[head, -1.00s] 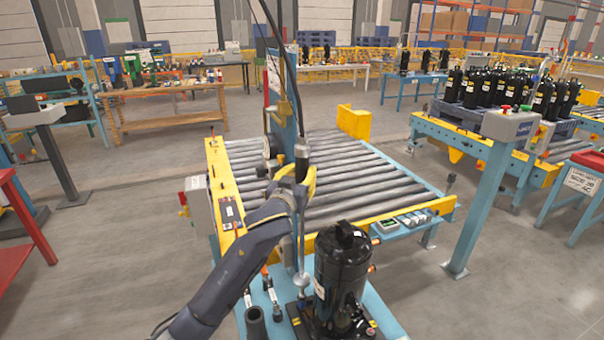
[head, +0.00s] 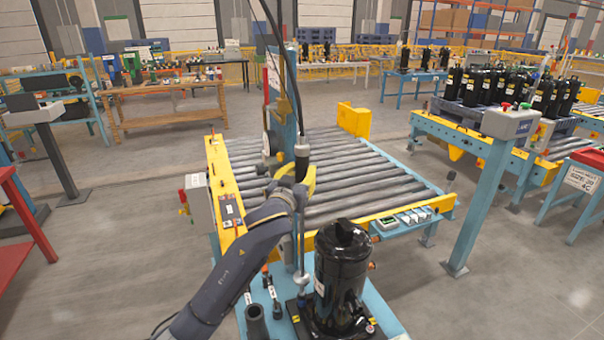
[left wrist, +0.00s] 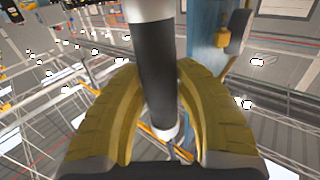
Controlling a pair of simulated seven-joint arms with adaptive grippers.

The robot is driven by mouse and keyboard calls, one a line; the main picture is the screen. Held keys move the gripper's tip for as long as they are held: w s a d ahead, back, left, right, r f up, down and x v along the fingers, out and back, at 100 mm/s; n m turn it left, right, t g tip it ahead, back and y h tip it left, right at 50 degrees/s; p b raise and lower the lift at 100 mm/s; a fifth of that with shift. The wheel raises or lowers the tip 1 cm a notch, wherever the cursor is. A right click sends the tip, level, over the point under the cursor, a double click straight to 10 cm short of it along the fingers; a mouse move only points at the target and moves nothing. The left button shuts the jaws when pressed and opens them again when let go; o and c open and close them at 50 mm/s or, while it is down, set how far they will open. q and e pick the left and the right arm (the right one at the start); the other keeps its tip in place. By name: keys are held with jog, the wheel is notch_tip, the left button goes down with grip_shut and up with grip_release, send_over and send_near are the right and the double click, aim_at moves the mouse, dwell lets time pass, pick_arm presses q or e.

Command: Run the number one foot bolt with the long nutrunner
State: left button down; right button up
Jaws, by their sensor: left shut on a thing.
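The long nutrunner (head: 301,160) hangs upright from a dark cable in the head view. Its dark grip shows between yellow fingers in the left wrist view (left wrist: 156,75). My left gripper (head: 302,182) is shut on the nutrunner's body; its yellow fingers also show in the left wrist view (left wrist: 158,110). The thin shaft runs down to a round socket end (head: 301,279) beside the black compressor (head: 341,275). The compressor stands upright on a dark base plate at the front of the blue stand. I cannot tell whether the socket touches a foot bolt. My right gripper is not in view.
A roller conveyor (head: 350,170) with yellow side rails lies behind the compressor. A blue post (head: 283,110) stands close behind the nutrunner. A black cup-like holder (head: 256,320) and small hand tools (head: 270,285) are left of the compressor.

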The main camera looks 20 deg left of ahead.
aim_at(300, 159)
pick_arm(q)
jog(key=shift+f, duration=0.15)
dwell(0.3)
jog(key=shift+r, duration=2.65)
